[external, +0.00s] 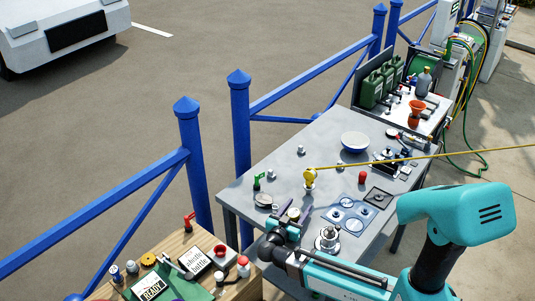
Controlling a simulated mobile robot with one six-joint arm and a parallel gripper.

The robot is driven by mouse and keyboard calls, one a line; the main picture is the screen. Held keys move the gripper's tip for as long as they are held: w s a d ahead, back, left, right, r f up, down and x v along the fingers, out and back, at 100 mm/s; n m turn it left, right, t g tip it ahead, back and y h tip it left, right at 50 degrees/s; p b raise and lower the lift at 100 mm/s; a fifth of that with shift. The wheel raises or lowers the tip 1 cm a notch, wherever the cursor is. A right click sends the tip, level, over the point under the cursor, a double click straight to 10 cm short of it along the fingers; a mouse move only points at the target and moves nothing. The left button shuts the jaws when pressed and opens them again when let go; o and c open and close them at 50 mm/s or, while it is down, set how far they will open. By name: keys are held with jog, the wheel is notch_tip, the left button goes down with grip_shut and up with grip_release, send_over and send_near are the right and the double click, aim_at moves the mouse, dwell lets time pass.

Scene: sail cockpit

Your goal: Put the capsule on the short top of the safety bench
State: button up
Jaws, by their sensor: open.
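My gripper (294,214) is open at the near left of the grey bench top (315,150), its dark fingers pointing away from the camera. A small pale yellow round piece (293,213) shows between or just beyond the fingers; I cannot tell whether they touch it. I cannot tell for sure which small piece is the capsule. A red cylinder (362,178) stands upright farther right on the grey top. A shorter wooden top (172,243) lies at the lower left, but whether it is the task's short top is unclear.
The wooden top holds a green stand, signs and several small pieces. A metal fitting (327,239), a blue-grey plate (350,214), a yellow piece (310,177) with a taut line, and a bowl (355,142) occupy the grey top. Blue railings (240,150) run behind.

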aim_at(294, 211)
jog(key=shift+r+p, duration=0.1)
jog(key=shift+p, duration=0.35)
jog(key=shift+s+a, duration=0.15)
jog(key=shift+s+a+r+b, duration=0.2)
jog(key=shift+s+a+b, duration=0.15)
jog(key=shift+s, duration=0.2)
jog(key=shift+s+a+r+b, duration=0.2)
jog(key=shift+s+a, duration=0.15)
jog(key=shift+s, duration=0.2)
jog(key=shift+r+b, duration=0.5)
jog(key=shift+r, duration=2.55)
jog(key=shift+o, duration=0.5)
jog(key=shift+w+d, duration=0.1)
